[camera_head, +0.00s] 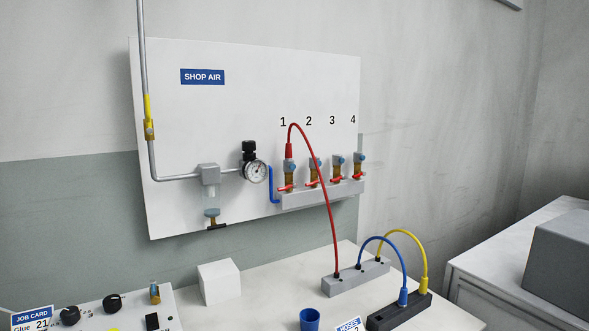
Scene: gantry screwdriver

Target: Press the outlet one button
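Outlet one (289,172) is a brass fitting under the label 1, at the left end of the grey manifold (322,196) on the white shop air panel (230,110). A small blue part (294,164), which looks like its button, is near its top, and a red lever (286,188) is at its base. A red hose (326,194) with a red end is on outlet one. It arches over and down to a grey block (355,282) on the table. Whether the button is pressed cannot be told. Neither of my grippers is in view.
Outlets 2 (315,170), 3 (338,168) and 4 (359,167) stand to the right without hoses. A gauge (256,172) is left of the manifold. Below are a white cube (219,281), a blue cup (310,319) and a dark block (398,312) with blue and yellow hoses.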

